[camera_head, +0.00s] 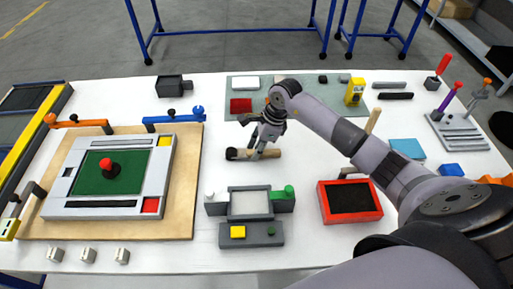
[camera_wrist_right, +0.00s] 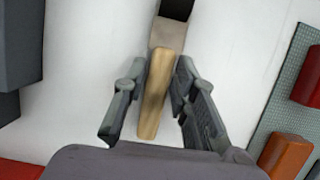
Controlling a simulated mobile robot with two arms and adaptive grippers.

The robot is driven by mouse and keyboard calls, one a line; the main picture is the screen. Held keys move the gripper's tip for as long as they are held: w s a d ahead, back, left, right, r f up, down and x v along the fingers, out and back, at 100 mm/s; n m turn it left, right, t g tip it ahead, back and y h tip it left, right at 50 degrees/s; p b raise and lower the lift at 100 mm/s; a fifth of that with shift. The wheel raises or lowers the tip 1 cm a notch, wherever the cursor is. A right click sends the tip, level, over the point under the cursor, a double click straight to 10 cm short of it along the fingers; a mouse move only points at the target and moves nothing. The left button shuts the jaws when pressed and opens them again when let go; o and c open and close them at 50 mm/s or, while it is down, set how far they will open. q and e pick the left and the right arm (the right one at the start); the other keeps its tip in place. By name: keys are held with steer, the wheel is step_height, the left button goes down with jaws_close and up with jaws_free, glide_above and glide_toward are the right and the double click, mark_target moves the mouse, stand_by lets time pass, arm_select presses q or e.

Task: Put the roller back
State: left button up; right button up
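The roller lies on the white table in the head view, with a dark end at the left, a pale middle and a wooden handle (camera_head: 271,153) at the right. My right gripper (camera_head: 257,150) points down over it, fingers at the handle. In the right wrist view the wooden handle (camera_wrist_right: 155,92) runs between the two fingers of my right gripper (camera_wrist_right: 162,72). Narrow white gaps show beside the handle, so the fingers look open around it. A red tray (camera_head: 324,206) with a black inside stands right of the roller. My left gripper is out of view.
A grey fixture (camera_head: 215,208) stands in front of the roller. A wooden board (camera_head: 187,180) with a green-centred frame lies left. A grey-green mat (camera_head: 270,88) with red and yellow items lies behind. Bare white table surrounds the roller.

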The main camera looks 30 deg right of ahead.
steer(key=shift+o, duration=1.3)
steer(key=shift+r, duration=0.15)
steer(key=b+v, duration=0.2)
steer(key=v, duration=1)
